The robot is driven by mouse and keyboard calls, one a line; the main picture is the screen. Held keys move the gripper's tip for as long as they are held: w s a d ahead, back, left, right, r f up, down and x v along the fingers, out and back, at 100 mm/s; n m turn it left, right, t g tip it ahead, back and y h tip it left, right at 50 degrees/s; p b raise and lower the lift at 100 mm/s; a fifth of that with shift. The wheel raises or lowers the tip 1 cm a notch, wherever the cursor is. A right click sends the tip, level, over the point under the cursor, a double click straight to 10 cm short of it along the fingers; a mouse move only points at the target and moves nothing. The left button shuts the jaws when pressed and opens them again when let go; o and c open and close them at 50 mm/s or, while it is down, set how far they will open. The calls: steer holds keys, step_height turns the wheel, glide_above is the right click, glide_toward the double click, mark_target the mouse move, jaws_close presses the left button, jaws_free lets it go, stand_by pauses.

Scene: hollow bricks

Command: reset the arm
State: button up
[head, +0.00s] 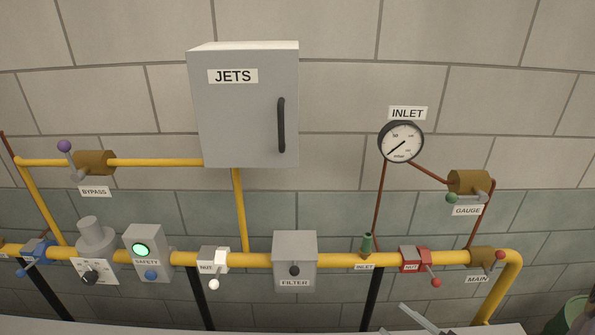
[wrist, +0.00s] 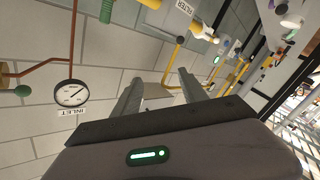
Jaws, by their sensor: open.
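My gripper (wrist: 159,76) shows in the wrist view with its two grey fingers spread apart. No object is held between them, and the block wall and yellow pipework lie beyond. In the head view a grey piece, which looks like part of my gripper or arm (head: 418,318), shows at the bottom edge right of centre. Most of my arm is out of view there.
A yellow pipe (head: 340,260) runs along the wall with a filter box (head: 295,250), a safety box (head: 148,240) and several valves. Above it are the JETS cabinet (head: 245,120) and the INLET gauge (head: 400,142). A green bin (head: 572,318) is at lower right.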

steer(key=s+a+n+g+b, duration=0.4)
steer(key=a+n+g, duration=0.25)
steer(key=n, duration=0.75)
steer(key=s+a+n+g+b, duration=0.5)
steer(key=a+n, duration=0.3)
steer(key=n, duration=0.5)
steer(key=s+d+n+t+h+b, duration=0.1)
steer(key=n+h+b, duration=0.1)
steer(key=n, duration=0.6)
steer(key=s+r+n+t+h+b, duration=0.1)
steer(key=n+h, duration=0.3)
steer(key=n, duration=0.5)
steer(key=s+d+n+t+h+b, duration=0.1)
steer(key=s+n+h+b, duration=0.1)
steer(key=n, duration=0.7)
steer(key=shift+s+d+r+h+b, duration=0.15)
steer(key=shift+s+d+h+b, duration=0.2)
steer(key=shift+h+b, duration=0.25)
